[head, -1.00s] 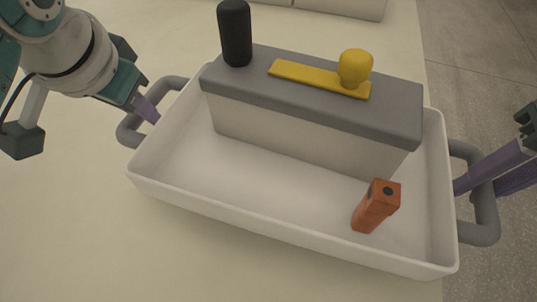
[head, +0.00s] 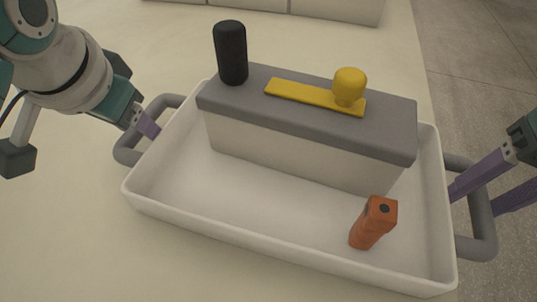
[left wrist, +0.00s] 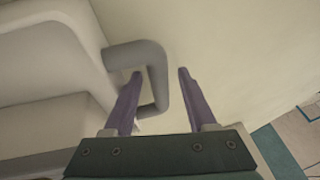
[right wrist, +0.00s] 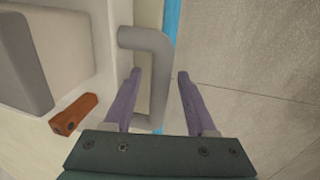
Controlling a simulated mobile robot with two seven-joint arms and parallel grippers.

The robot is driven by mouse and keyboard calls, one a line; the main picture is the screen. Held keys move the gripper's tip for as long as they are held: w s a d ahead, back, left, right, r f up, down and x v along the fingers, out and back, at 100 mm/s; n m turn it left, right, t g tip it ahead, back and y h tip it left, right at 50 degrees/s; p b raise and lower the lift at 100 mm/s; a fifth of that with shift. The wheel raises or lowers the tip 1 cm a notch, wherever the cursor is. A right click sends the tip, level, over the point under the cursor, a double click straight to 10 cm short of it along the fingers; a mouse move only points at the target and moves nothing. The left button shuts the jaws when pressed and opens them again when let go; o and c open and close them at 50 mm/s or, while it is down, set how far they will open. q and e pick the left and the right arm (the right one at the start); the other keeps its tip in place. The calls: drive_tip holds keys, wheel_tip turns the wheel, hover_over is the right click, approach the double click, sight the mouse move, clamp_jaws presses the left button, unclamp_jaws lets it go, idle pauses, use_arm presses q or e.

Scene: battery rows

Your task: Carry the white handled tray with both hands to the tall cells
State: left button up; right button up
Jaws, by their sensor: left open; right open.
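The white tray (head: 240,221) has a grey handle at each end and sits on the cream table. Inside it stand a white block with a grey top (head: 310,105) and an upright, slightly tilted orange cell (head: 374,223). A black cylinder (head: 231,53) and a yellow bar with a knob (head: 312,97) rest on the grey top. My left gripper (left wrist: 158,75) is open, its fingers either side of the left handle (left wrist: 154,70). My right gripper (right wrist: 160,75) is open, its fingers either side of the right handle (right wrist: 158,70). I see no firm grip on either handle.
Pale boxes (head: 330,8) stand at the far edge of the table. Bare table (head: 60,240) lies to the left of the tray. The table's right edge drops to the grey floor (head: 485,60), and the right handle overhangs it.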

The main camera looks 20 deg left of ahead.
drive_tip(key=shift+d+r, duration=0.1)
drive_tip(key=shift+r, duration=0.25)
use_arm(q)
drive_tip(key=v, duration=1.1)
drive_tip(key=shift+s+r, duration=0.15)
drive_tip(key=shift+r, duration=0.05)
use_arm(e)
wheel_tip(320, 180, up, 11)
drive_tip(key=d, duration=0.2)
drive_tip(key=shift+r, duration=0.1)
use_arm(q)
drive_tip(key=s+a+p, duration=0.1)
drive_tip(key=a+p, duration=0.2)
drive_tip(key=a, duration=0.3)
drive_tip(key=shift+s, duration=0.2)
use_arm(e)
wheel_tip(320, 180, up, 3)
drive_tip(key=shift+r, duration=0.15)
drive_tip(key=shift+d, duration=0.15)
